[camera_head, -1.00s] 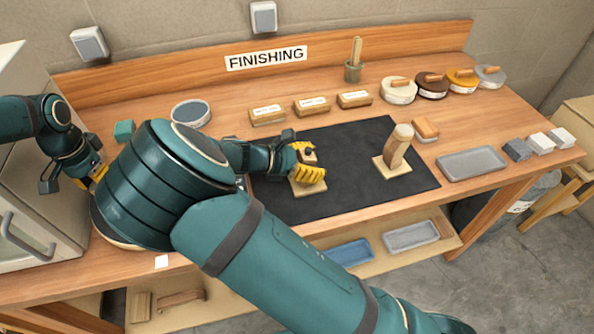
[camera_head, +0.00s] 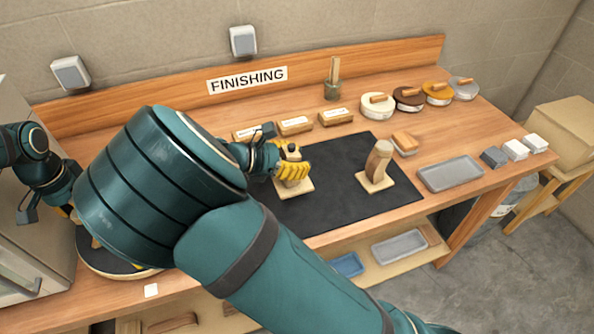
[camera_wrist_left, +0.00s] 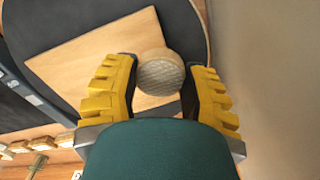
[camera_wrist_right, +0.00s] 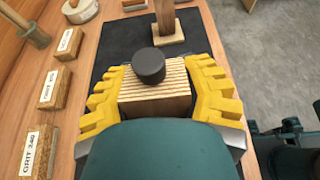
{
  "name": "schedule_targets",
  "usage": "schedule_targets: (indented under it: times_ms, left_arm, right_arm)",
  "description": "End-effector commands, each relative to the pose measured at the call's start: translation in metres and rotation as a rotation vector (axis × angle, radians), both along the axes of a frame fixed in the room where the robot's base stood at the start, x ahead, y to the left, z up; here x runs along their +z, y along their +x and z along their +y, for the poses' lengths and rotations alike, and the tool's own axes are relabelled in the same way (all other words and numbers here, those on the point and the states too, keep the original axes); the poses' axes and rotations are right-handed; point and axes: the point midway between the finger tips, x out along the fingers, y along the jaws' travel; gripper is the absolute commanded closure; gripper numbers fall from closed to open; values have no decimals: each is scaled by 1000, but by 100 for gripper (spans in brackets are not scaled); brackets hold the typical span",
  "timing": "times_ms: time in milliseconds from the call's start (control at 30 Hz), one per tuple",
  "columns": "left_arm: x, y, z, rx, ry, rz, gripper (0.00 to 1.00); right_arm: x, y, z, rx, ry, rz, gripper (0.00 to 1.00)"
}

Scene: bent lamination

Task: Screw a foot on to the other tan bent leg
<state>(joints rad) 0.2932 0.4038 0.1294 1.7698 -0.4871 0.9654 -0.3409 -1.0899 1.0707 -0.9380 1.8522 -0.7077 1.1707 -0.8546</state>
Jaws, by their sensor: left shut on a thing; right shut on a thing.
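My right gripper (camera_head: 291,165) is shut on a laminated striped wooden piece (camera_wrist_right: 156,95) over the black mat; in the right wrist view a dark round cylinder sits on top of its end (camera_wrist_right: 149,64). My left gripper (camera_wrist_left: 160,88) is shut on a round pale wooden piece with a grey textured face (camera_wrist_left: 160,75), above a square tan board (camera_wrist_left: 95,60). In the head view the left gripper is mostly hidden at the left.
The board lies on a round dark turntable (camera_head: 100,268). A grey tray (camera_head: 449,173) is on the right. The black mat's (camera_head: 330,215) front part is clear.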

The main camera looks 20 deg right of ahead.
Motion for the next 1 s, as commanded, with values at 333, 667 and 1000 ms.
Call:
schedule_targets:
  times_ms: [333,667,1000]
  left_arm:
    - [5,0,0,0,0,0,72]
    - [5,0,0,0,0,0,72]
    - [5,0,0,0,0,0,72]
  right_arm:
    - [25,0,0,0,-1,0,100]
    - [24,0,0,0,-1,0,94]
    - [24,0,0,0,-1,0,100]
